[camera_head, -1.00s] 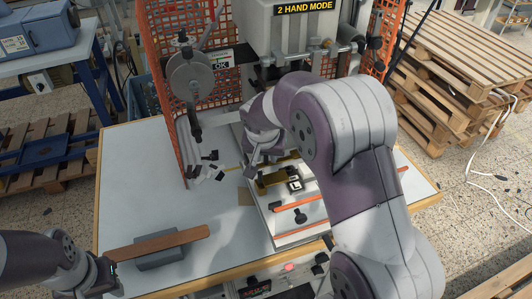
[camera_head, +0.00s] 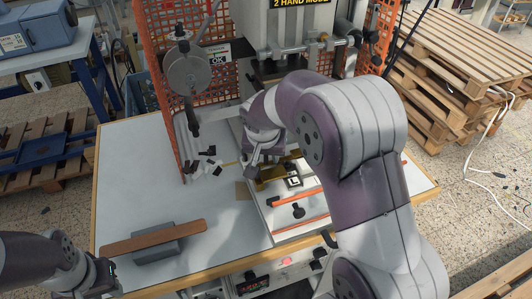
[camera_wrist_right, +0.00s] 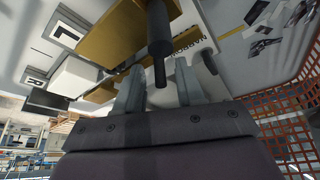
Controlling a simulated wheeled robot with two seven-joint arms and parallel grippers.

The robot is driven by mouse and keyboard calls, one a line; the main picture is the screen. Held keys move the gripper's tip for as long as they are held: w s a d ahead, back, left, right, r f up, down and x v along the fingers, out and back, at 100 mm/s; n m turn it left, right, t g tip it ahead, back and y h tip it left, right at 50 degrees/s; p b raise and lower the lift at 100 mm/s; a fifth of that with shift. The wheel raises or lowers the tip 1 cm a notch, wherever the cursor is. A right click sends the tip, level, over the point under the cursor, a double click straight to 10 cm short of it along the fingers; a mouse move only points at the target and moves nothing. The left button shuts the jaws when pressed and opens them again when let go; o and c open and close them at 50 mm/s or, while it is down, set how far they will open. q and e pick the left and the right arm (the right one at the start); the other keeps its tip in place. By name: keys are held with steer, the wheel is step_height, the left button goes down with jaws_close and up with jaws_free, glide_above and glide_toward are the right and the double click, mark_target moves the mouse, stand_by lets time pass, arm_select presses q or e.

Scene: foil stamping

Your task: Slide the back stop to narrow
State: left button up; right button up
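The brass-coloured back stop (camera_head: 272,173) sits on the white press bed (camera_head: 262,205), below the press head. It shows as gold bars in the right wrist view (camera_wrist_right: 118,38), where a dark round post (camera_wrist_right: 160,38) rises close by. My right gripper (camera_head: 254,163) is at the left end of the back stop. In the right wrist view its two fingers (camera_wrist_right: 159,82) stand apart, one on each side of the dark post; I cannot tell whether they touch it. Printed lettering beside the post is partly hidden. My left gripper (camera_head: 108,277) is at the lower left, its fingers unclear.
A grey block with a brown bar (camera_head: 155,237) lies on the table's front left. An orange mesh guard (camera_head: 168,90) stands left of the press. An orange strip (camera_head: 297,197) and a black knob (camera_head: 298,211) are on the bed's front. The left tabletop is mostly clear.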

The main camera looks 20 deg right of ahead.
arm_select(q)
steer(key=shift+f, duration=0.1)
arm_select(e)
steer(key=shift+r, duration=0.35)
arm_select(q)
steer(key=shift+f+b, duration=0.55)
steer(key=shift+b, duration=0.1)
arm_select(e)
steer(key=v, duration=1.2)
steer(key=shift+s, duration=0.15)
steer(key=shift+a, duration=0.15)
